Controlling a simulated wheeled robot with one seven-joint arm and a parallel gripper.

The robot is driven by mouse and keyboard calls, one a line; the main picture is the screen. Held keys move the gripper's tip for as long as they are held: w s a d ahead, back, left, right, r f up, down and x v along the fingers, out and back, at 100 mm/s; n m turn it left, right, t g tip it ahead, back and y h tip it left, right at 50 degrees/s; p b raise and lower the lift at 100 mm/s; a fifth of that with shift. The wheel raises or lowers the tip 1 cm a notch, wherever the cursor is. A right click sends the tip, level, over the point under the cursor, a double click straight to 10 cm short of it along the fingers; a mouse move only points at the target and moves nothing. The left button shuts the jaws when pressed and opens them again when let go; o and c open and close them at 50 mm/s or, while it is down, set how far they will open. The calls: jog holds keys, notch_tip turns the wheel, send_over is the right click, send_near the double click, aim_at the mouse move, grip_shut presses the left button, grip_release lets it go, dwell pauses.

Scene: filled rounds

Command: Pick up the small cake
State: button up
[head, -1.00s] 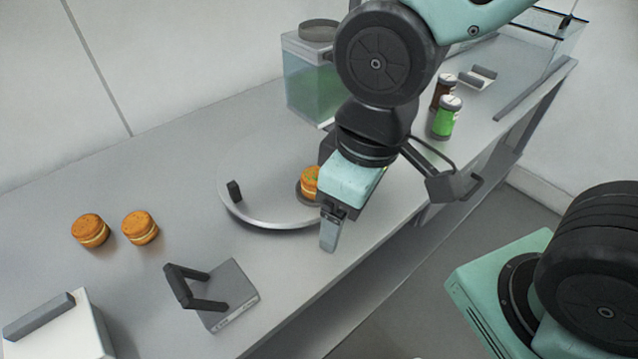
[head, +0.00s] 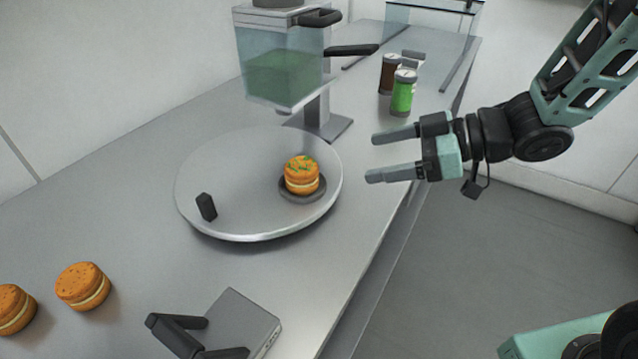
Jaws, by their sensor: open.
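A small cake (head: 302,175) with an orange-brown top, green bits and a pale filling stands upright on a small dark disc (head: 313,194). The disc sits on the right part of a round grey turntable (head: 235,160). My gripper (head: 372,157) is open and empty, to the right of the cake and apart from it. Its two fingers point left, towards the cake. Two more filled rounds without green bits, one (head: 83,287) and another (head: 14,308), sit on the counter at the lower left.
A black peg (head: 206,207) stands on the turntable's left part. A clear dispenser with green filling (head: 283,70) stands behind it. A green jar (head: 403,92) and a brown jar (head: 390,73) stand further back. A grey block with a black handle (head: 240,320) is in front.

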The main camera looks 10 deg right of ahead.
aim_at(314, 168)
jog(key=x, duration=1.1)
jog(key=shift+a, duration=0.1)
jog(key=shift+x, duration=3)
jog(key=shift+w+f, duration=0.1)
jog(key=c, duration=0.8)
